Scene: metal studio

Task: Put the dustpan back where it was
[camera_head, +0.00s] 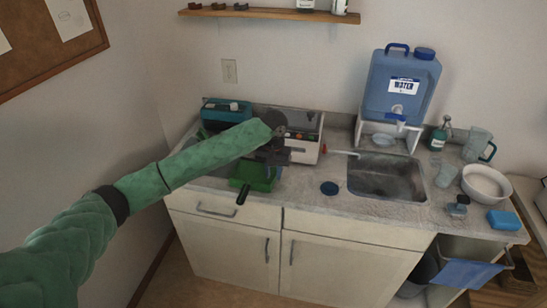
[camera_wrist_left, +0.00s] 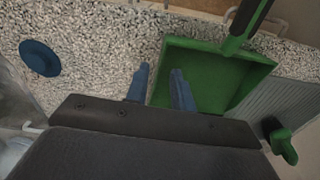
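The green dustpan (camera_head: 262,174) lies on the counter, its black handle pointing toward the counter's front edge. In the left wrist view the open pan (camera_wrist_left: 216,72) and its handle (camera_wrist_left: 246,22) show at the upper right. My left gripper (camera_head: 279,150) is above the dustpan in the head view, partly covering it. In the wrist view its two blue fingers (camera_wrist_left: 160,86) are apart with nothing held between them. They overlap the pan's left side; I cannot tell whether they touch it. My right gripper is in neither view.
A small blue disc (camera_head: 330,188) lies between the dustpan and the sink (camera_head: 386,178). A teal case (camera_head: 226,110) and a white-fronted device (camera_head: 308,148) stand behind. A water jug (camera_head: 401,85) stands above the sink. A green object (camera_wrist_left: 281,142) shows beside the pan.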

